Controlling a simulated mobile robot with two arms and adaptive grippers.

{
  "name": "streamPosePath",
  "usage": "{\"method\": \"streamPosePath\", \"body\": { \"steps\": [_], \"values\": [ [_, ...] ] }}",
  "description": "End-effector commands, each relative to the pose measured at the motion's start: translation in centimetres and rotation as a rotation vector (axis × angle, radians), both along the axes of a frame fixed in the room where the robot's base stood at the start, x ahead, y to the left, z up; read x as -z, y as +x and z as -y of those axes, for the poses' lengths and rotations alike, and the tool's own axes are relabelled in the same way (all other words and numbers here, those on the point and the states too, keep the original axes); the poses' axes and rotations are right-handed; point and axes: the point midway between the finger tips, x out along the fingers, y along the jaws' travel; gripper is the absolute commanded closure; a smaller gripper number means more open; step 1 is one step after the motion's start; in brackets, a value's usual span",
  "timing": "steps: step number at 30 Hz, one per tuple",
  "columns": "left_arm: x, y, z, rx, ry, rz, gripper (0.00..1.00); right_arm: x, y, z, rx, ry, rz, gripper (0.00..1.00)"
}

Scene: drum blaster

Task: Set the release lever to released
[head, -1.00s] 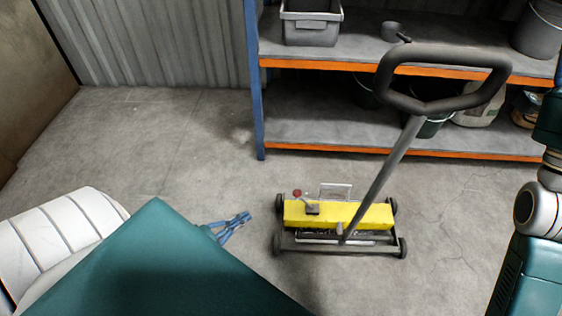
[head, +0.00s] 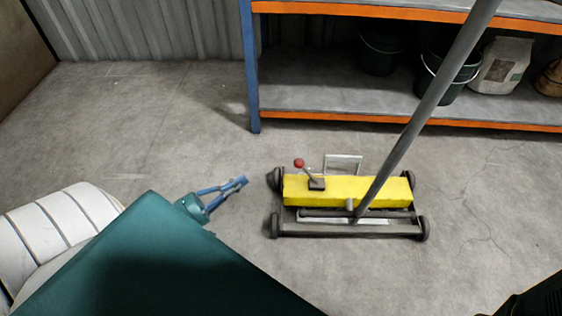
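The release lever (head: 311,173) stands on the left part of the yellow magnetic sweeper (head: 365,190). It has a red ball knob (head: 299,163) on a thin rod from a dark base, tilted up and to the left. My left gripper (head: 241,183) is blue and lies to the left of the sweeper, apart from the lever. Its two fingers show a narrow gap with nothing between them. My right gripper is not in view; only a dark part of my body shows at the lower right.
The sweeper's long grey handle (head: 427,108) rises to the upper right. A thin metal frame (head: 343,163) stands behind the yellow body. A blue and orange shelf (head: 400,110) with buckets (head: 447,80) and a sack (head: 500,68) is behind. Concrete floor lies clear around the sweeper.

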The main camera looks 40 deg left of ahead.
Motion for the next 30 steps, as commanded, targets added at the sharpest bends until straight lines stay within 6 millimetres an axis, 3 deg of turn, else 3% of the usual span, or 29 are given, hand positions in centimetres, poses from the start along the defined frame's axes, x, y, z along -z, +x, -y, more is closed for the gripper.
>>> {"method": "streamPosePath", "body": {
  "steps": [5, 17, 24, 30],
  "values": [
    [-0.2, 1.7, 0.7, 0.001, -0.001, 0.005, 1.0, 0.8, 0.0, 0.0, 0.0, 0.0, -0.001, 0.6],
    [-1.3, 9.2, 4.0, 0.001, 0.0, 0.007, 1.0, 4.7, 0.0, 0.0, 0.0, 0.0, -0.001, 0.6],
    [-1.9, 10.2, 6.8, 0.0, -0.001, 0.002, 1.0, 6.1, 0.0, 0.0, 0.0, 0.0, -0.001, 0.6],
    [-2.3, 10.4, 7.5, 0.0, 0.001, 0.0, 1.0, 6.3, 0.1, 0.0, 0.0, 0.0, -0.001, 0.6]
  ]
}}
